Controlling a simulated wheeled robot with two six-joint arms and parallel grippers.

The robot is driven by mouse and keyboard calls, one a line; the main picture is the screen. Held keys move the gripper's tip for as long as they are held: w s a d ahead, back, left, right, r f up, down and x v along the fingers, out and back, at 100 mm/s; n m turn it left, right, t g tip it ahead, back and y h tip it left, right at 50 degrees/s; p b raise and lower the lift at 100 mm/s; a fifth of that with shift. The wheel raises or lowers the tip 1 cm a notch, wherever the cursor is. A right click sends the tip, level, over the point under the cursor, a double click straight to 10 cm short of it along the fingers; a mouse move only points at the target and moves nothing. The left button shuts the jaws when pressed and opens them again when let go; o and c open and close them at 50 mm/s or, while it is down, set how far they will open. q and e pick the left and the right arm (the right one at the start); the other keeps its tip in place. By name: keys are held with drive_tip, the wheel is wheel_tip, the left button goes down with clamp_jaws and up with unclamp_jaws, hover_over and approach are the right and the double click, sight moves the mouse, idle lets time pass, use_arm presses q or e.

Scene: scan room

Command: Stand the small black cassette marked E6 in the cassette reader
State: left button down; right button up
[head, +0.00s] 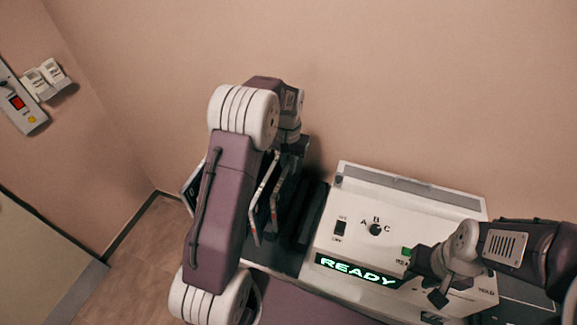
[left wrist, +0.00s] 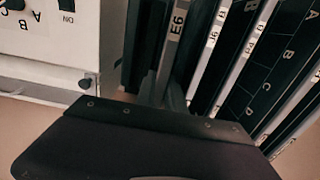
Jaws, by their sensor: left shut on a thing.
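The small black cassette marked E6 (left wrist: 176,35) shows its pale labelled edge in the left wrist view, beside other black cassettes with pale edges. My left gripper (head: 291,147) is shut on it at the left of the white machine; my arm hides much of the grip in the head view. Whether the cassette's lower end touches anything is hidden. I cannot make out the cassette reader's slot for sure; a dark upright part (head: 312,214) stands against the machine's left side. My right gripper (head: 437,293) is over the machine's front right; its finger opening is unclear.
The white machine (head: 350,195) has an A-B-C dial, a switch, a green button and a lit READY display (head: 357,271). Other cassettes (left wrist: 240,60) stand close beside E6. A wall is close behind.

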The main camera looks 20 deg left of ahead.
use_arm(q)
wheel_tip(320, 180, up, 8)
drive_tip(key=p, duration=0.7)
drive_tip(key=shift+r, duration=0.15)
drive_tip(key=shift+f, duration=0.2)
